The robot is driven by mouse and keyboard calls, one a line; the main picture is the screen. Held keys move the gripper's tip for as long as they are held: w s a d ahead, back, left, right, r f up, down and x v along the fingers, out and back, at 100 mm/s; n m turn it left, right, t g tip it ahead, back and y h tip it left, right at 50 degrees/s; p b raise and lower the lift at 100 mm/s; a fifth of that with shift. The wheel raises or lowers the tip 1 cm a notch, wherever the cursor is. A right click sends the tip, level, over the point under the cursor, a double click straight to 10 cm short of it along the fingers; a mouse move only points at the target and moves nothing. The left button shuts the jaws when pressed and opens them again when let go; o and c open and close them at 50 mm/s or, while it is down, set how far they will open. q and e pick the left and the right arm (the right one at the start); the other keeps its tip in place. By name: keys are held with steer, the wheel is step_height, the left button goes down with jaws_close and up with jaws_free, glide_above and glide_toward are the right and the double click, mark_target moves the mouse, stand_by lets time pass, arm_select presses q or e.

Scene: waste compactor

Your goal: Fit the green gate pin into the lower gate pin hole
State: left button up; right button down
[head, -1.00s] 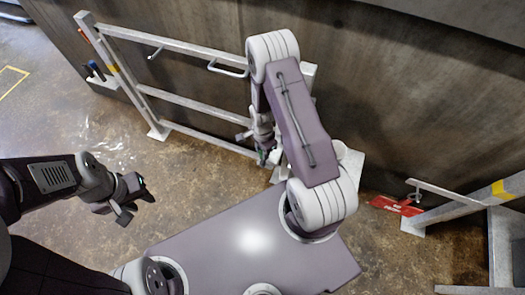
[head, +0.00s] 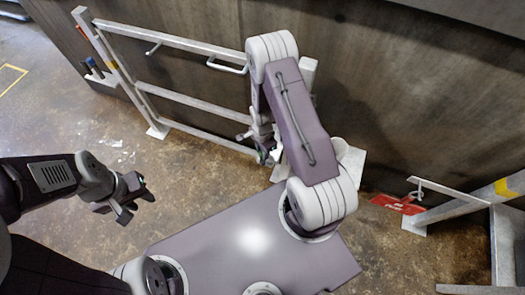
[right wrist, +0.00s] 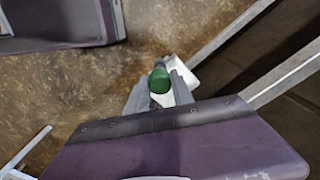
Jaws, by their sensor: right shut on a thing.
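The green gate pin (right wrist: 160,80) is between the two fingers of my right gripper (right wrist: 159,92) in the right wrist view, with its rounded green end facing the camera. In the head view my right gripper (head: 266,152) is low beside the right end of the white gate (head: 190,100), and only a small bit of green shows there. My right arm covers part of the gate's right post. The lower gate pin hole cannot be made out. My left gripper (head: 136,204) is open and empty above the floor at the left.
A dark wall stands close behind the gate. A red plate (head: 396,204) lies by a white frame (head: 450,206) at the right. Small bottle-like items (head: 95,68) stand at the gate's left end. The floor between my left gripper and the gate is clear.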

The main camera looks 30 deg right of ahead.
steer(key=shift+f+b, duration=1.05)
steer(key=shift+f, duration=0.6)
steer(key=c, duration=1)
jaws_free()
steer(key=shift+c, duration=0.2)
steer(key=shift+c, duration=0.3)
step_height(320, 180, up, 7)
steer(key=p, duration=0.7)
steer(key=shift+r, duration=0.1)
